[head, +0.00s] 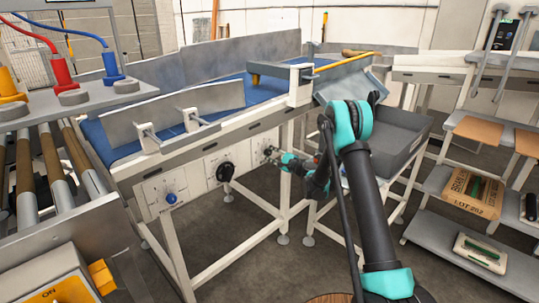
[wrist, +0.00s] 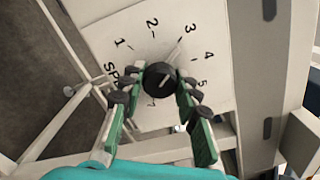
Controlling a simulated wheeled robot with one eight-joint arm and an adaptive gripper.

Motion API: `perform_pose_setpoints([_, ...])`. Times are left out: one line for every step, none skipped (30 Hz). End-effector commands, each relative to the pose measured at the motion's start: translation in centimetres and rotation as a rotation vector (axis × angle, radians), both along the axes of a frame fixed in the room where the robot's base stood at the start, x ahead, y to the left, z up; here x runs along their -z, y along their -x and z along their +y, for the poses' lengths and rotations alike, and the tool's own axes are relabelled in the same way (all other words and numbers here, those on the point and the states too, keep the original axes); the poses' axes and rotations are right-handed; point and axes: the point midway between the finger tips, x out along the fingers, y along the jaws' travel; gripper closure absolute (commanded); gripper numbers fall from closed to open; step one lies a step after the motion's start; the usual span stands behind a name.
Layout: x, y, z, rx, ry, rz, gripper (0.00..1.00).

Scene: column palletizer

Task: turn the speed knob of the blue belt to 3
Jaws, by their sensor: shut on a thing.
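In the head view my gripper (head: 273,154) is at the right end of the blue belt's (head: 262,88) front panel, and the knob there is mostly hidden.
A blue knob (head: 171,198) and a larger black knob (head: 226,172) sit further left on the same side panel. A grey bin (head: 395,140) stands right of the belt. Shelves with a cardboard box (head: 470,194) are at the right.

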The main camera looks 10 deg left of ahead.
Motion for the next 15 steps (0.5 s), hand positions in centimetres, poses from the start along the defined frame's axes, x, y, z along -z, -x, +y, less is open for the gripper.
perform_pose_setpoints([0.04,0.04,-0.01,-0.001,0.015,-0.018,0.98])
perform_pose_setpoints([0.05,0.04,0.00,-0.001,0.023,-0.029,0.98])
perform_pose_setpoints([0.05,0.04,0.00,-0.001,0.030,-0.037,0.98])
perform_pose_setpoints([0.05,0.04,0.00,-0.001,0.033,-0.041,0.98])
perform_pose_setpoints([0.05,0.04,0.00,-0.001,0.036,-0.045,0.98])
perform_pose_setpoints([0.05,0.05,-0.01,-0.001,0.038,-0.047,0.98])
perform_pose_setpoints([0.05,0.05,-0.01,-0.001,0.038,-0.047,0.98])
perform_pose_setpoints([0.05,0.05,-0.01,-0.001,0.038,-0.047,0.98])
perform_pose_setpoints([0.05,0.05,-0.01,-0.001,0.038,-0.047,0.98])
perform_pose_setpoints([0.06,0.05,-0.01,-0.001,0.037,-0.046,0.98])
perform_pose_setpoints([0.06,0.05,-0.01,-0.001,0.037,-0.046,0.98])
perform_pose_setpoints([0.06,0.05,-0.01,-0.001,0.037,-0.046,0.98])
perform_pose_setpoints([0.06,0.05,-0.01,-0.001,0.037,-0.046,0.98])
perform_pose_setpoints([0.06,0.05,-0.01,-0.001,0.036,-0.045,0.65])
perform_pose_setpoints([0.06,0.05,-0.01,-0.001,0.036,-0.045,0.60])
